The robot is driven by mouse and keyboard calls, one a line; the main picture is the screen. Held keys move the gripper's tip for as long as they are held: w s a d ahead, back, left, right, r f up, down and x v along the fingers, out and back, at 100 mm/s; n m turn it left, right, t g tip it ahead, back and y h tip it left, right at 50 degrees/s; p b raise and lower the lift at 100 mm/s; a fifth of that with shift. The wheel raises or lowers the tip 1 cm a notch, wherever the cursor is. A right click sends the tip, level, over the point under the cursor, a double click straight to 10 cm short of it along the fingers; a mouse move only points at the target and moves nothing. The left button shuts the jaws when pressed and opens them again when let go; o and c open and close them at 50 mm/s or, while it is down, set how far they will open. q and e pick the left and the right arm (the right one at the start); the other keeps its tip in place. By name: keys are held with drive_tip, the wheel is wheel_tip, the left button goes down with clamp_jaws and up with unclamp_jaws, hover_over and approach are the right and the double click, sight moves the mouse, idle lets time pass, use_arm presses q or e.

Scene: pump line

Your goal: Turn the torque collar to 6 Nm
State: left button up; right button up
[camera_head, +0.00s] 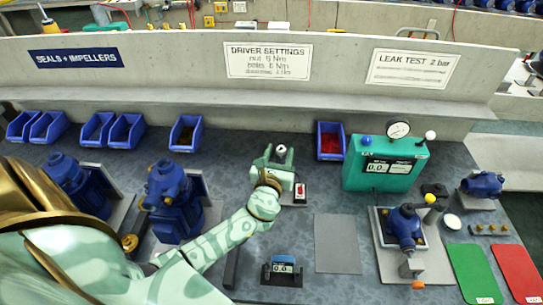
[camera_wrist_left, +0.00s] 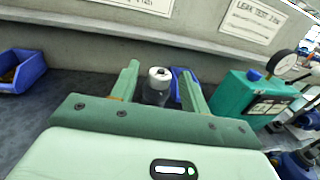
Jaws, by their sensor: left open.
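My left gripper (camera_head: 279,158) is over the middle of the bench, its two fingers apart and pointing toward the back wall. A dark upright cylinder with a pale ring-shaped top (camera_wrist_left: 157,84) stands between the fingers in the left wrist view, and its top shows between the fingertips in the head view (camera_head: 281,149). It may be the driver with the torque collar; no scale marks are readable. I cannot tell whether either finger touches it. A wall sign headed DRIVER SETTINGS (camera_head: 268,61) hangs behind. My right gripper is not in view.
A small blue display unit (camera_head: 284,268) stands at the front. A box with a red switch (camera_head: 300,191) is right of my gripper. A red-filled blue bin (camera_head: 330,141) and green leak tester (camera_head: 385,164) stand further right. Blue pumps (camera_head: 172,200) stand left. A grey mat (camera_head: 337,243) is bare.

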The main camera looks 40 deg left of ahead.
use_arm(q)
drive_tip(key=v, duration=1.4)
drive_tip(key=shift+f, duration=0.1)
